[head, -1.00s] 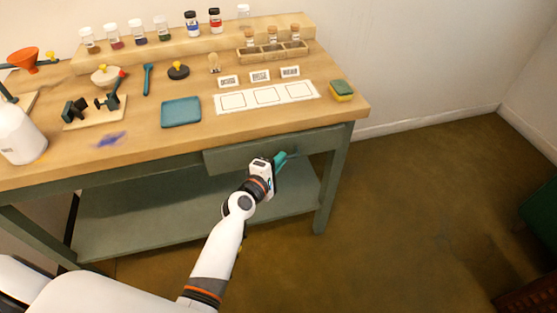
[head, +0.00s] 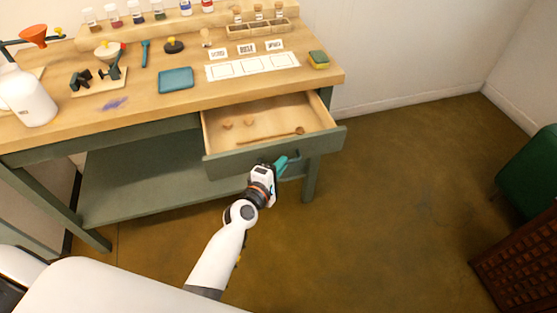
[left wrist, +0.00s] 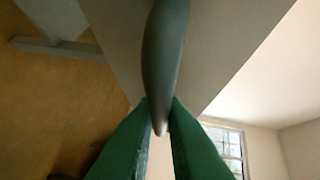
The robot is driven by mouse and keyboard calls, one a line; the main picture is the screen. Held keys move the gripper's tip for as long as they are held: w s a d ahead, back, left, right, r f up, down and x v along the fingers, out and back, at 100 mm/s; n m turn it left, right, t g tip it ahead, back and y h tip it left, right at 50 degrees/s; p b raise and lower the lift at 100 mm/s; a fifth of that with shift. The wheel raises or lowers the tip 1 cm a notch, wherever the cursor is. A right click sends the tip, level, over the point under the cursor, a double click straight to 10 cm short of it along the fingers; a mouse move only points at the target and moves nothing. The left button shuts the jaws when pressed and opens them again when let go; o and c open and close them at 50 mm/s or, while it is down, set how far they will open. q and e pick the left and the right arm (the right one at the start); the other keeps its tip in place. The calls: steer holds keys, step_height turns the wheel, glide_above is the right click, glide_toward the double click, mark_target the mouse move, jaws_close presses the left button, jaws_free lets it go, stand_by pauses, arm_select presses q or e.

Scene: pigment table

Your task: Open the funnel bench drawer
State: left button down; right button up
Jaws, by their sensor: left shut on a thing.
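The funnel bench is a wooden-topped table (head: 140,122) with a green frame and an orange funnel (head: 33,36) at its far left. Its drawer (head: 225,160) stands pulled out below the right part of the top. Inside lie a long wooden spoon-like tool (head: 270,137) and two small brown pieces (head: 238,124). My left gripper (head: 282,165) is at the drawer's front. In the left wrist view its green fingers (left wrist: 160,125) are shut on the grey-green drawer handle (left wrist: 165,50). The handle is mostly hidden in the head view. My right gripper is not in view.
On the top are a white bottle (head: 30,98), a teal tray (head: 176,79), a white card strip (head: 252,66) and a sponge (head: 318,59). A green chair-like thing (head: 530,175) and a dark brown slatted object (head: 520,262) stand at right. Floor right of the bench is clear.

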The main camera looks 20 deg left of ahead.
arm_select(q)
steer(key=shift+s, duration=0.1)
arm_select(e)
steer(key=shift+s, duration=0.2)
arm_select(q)
steer(key=c, duration=1.5)
jaws_free()
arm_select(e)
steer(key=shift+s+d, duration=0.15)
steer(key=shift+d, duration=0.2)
arm_select(q)
steer(key=v, duration=1.2)
steer(key=shift+b, duration=0.3)
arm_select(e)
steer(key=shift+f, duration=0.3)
arm_select(q)
steer(key=shift+d, duration=0.1)
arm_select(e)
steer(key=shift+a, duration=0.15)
